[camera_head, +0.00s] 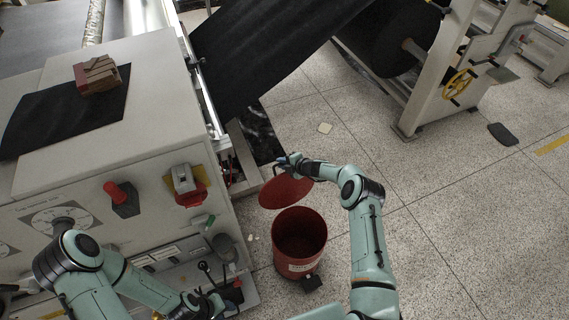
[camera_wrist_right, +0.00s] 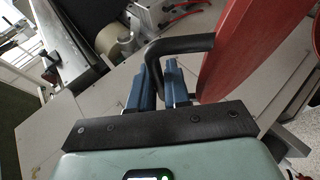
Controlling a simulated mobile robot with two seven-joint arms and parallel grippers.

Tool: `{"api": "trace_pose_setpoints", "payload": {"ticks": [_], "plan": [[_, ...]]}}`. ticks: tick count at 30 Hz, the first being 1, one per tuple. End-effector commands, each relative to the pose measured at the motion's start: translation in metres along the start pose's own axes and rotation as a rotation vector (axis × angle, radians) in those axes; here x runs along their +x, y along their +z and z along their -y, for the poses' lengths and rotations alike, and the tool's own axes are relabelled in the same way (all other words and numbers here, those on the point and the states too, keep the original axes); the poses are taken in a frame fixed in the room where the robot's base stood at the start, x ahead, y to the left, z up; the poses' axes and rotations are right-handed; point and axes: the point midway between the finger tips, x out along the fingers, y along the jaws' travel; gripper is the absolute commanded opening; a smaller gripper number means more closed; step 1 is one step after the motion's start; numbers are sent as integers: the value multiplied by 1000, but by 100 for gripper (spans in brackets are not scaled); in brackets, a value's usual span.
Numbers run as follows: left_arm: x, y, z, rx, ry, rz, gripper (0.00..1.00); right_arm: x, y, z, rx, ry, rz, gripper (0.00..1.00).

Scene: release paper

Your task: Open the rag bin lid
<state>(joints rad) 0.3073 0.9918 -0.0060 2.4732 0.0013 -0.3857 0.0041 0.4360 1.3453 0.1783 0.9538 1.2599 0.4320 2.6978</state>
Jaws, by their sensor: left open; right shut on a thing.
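The red rag bin (camera_head: 299,267) stands upright on the speckled floor, its dark inside visible from above. Its round red lid (camera_head: 283,192) is raised and tilted above the bin's far side. In the right wrist view, the lid (camera_wrist_right: 238,48) is a red surface beside the black bent handle (camera_wrist_right: 190,44). My right gripper (camera_head: 292,162) is shut on that handle; its blue fingers (camera_wrist_right: 163,84) are around it. My left gripper (camera_head: 207,303) is open at the bottom of the head view, in front of the machine's lower panel and away from the bin.
A large pale machine (camera_head: 90,160) with a red knob (camera_head: 119,193) fills the left. A machine frame with a yellow handwheel (camera_head: 458,83) stands upper right.

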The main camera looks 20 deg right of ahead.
Motion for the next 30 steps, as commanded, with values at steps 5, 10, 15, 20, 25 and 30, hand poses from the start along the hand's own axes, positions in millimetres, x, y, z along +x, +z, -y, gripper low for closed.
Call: {"api": "trace_pose_setpoints", "payload": {"ticks": [5, 10, 15, 20, 25, 30], "plan": [[0, 1, 0, 0, 0, 1, 43, 0, 0, 4, 2, -6, 1, 0], [0, 1, 0, 0, 0, 1, 43, 0, 0, 4, 2, -5, 0, 23], [0, 0, 0, 0, 0, 1, 43, 0, 0, 3, 1, -4, 0, 23], [3, 4, 2, -2, -1, 5, 43, -4, 0, 3, 1, -3, 1, 23], [16, 18, 12, -7, -7, 21, 43, -24, 1, 7, 3, -5, 2, 23], [31, 32, 22, -14, -13, 38, 43, -57, 1, 8, 2, -6, 2, 23]]}}
